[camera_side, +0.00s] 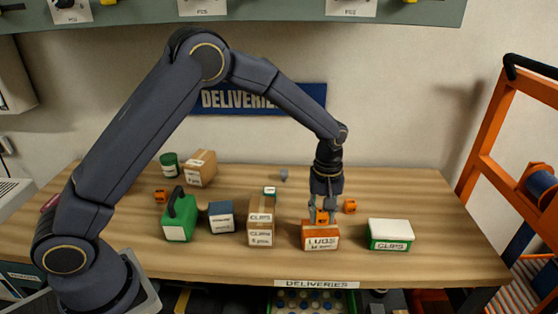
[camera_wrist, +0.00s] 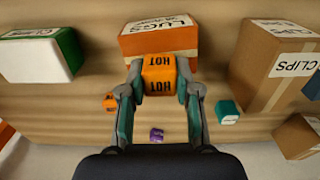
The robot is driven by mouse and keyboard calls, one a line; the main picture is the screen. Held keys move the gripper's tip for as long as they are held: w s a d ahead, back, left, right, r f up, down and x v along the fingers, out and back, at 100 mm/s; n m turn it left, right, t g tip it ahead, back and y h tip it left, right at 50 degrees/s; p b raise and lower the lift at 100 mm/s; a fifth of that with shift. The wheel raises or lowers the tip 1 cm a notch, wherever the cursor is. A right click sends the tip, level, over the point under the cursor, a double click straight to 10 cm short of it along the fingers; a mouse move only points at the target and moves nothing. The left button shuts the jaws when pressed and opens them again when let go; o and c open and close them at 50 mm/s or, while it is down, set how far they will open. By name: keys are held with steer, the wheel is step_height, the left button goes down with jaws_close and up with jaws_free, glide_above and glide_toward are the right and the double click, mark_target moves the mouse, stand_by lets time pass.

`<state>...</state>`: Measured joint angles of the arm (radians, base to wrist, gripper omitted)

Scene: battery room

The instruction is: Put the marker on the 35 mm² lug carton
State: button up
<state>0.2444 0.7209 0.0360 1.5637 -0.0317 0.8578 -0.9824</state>
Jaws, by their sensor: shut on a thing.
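The marker is an orange cube with HOT on its faces (camera_wrist: 159,78); it also shows in the side view (camera_side: 322,217). My gripper (camera_side: 321,212) is shut on it, with one finger on each side in the wrist view (camera_wrist: 157,95). The orange carton labelled LUGS (camera_side: 320,238) stands on the table directly below the cube in the side view, and at the top of the wrist view (camera_wrist: 160,38). Its smaller label line is hard to read. The cube is upright, at or just above the carton's top; I cannot tell whether they touch.
A brown CLIPS carton (camera_side: 261,225) stands left of the LUGS carton, a green-and-white CLIPS box (camera_side: 390,234) right. Another orange cube (camera_side: 350,206) and a teal cube (camera_wrist: 227,111) lie behind. A blue box (camera_side: 222,217) and green canister (camera_side: 180,218) stand farther left.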

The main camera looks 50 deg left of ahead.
steer(key=shift+f, duration=0.75)
steer(key=shift+f, duration=0.1)
steer(key=o, duration=0.9)
